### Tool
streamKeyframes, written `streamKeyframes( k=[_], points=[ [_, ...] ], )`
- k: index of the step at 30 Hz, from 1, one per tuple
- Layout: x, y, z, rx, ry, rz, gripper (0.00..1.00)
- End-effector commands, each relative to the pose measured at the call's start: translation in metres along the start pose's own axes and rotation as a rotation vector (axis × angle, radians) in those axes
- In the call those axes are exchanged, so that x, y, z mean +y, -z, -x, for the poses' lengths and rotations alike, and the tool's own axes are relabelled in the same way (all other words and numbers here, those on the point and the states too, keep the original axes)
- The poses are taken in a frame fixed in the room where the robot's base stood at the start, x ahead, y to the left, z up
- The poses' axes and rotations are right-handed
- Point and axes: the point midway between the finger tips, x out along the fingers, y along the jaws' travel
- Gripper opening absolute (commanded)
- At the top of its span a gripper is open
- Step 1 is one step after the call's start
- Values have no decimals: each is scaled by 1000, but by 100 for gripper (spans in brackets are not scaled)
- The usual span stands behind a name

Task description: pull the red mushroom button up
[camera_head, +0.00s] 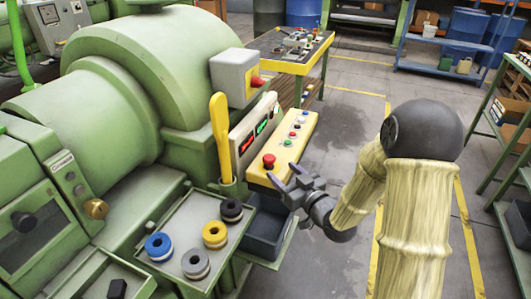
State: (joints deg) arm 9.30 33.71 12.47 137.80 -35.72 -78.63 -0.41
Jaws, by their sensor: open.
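The red mushroom button (268,161) stands at the near left end of a yellow control panel (299,139) on the green machine. Its cap is in plain view; I cannot tell whether it is pressed in or up. My gripper (284,183) is open and empty, just below and to the right of the button in the picture. Its fingers point left toward the panel's near end. A gap shows between the fingers and the button, though the depth between them is hard to tell.
Small green, red and white buttons line the panel beyond. A yellow lever (220,135) and a grey box with a red knob (234,76) stand left of it. A tray (180,215) holds several coloured rings. A dark bin (265,228) sits beneath the panel.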

Motion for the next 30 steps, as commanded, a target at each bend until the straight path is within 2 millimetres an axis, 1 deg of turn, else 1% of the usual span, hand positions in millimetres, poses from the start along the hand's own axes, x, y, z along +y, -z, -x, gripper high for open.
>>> streamKeyframes(
  k=[1, 9, 15, 19, 27, 29, 30],
  points=[
    [-1, 1, -10, 1, 1, -1, 58],
    [0, 1, -58, 1, 1, -2, 58],
    [0, 0, -87, 0, 0, -2, 58],
    [0, 0, -96, -1, -1, -2, 58],
    [0, 0, -97, -1, -1, -2, 58],
    [0, 0, -97, -1, -1, -2, 48],
    [0, 0, -96, -1, -1, -2, 40]
  ],
)
